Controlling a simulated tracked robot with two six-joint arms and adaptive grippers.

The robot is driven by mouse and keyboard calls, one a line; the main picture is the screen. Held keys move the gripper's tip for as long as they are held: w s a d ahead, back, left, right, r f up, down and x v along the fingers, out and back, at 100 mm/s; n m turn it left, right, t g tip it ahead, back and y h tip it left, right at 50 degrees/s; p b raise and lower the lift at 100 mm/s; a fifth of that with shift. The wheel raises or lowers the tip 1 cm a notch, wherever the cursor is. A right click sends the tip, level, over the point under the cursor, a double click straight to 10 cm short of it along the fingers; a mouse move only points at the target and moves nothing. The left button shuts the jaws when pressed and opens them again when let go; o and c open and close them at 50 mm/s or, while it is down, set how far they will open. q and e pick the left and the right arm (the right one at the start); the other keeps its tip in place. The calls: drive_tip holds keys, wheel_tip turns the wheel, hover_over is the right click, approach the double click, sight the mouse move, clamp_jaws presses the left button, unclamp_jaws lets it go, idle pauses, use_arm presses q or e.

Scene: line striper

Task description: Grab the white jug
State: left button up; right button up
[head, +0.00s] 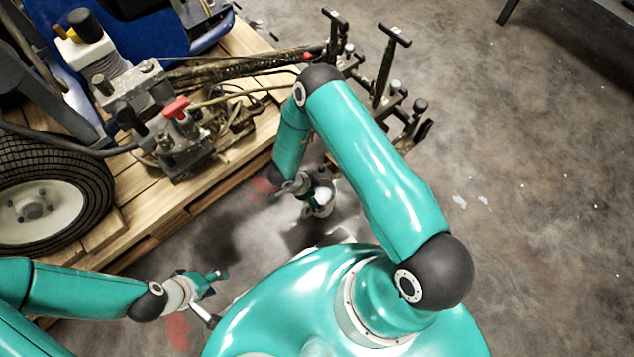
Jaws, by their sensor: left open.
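I cannot make out a clear white jug. A small whitish rounded thing (323,197) shows at my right gripper (315,200), low beside the pallet; I cannot tell whether it is a jug or part of the gripper. The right gripper points down and its fingers are mostly hidden, so its opening is unclear. My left gripper (218,297) is open and empty at the lower left, with its fingers spread, apart from the pallet and the machine.
A line striper with a pump (150,100), a dark tyre (55,190) and hoses sits on a wooden pallet (235,185) at the left. Black T-handles (385,60) stick up at its right end. The concrete floor (530,180) at the right is clear.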

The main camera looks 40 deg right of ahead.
drive_tip(key=b+x, duration=0.1)
drive_tip(key=x, duration=0.1)
drive_tip(key=b+x, duration=0.1)
drive_tip(key=x, duration=0.2)
drive_tip(key=shift+d+r, duration=0.1)
drive_tip(key=shift+d, duration=0.1)
drive_tip(key=c, duration=1.5)
drive_tip(key=shift+c, duration=0.6)
drive_tip(key=shift+r, duration=0.15)
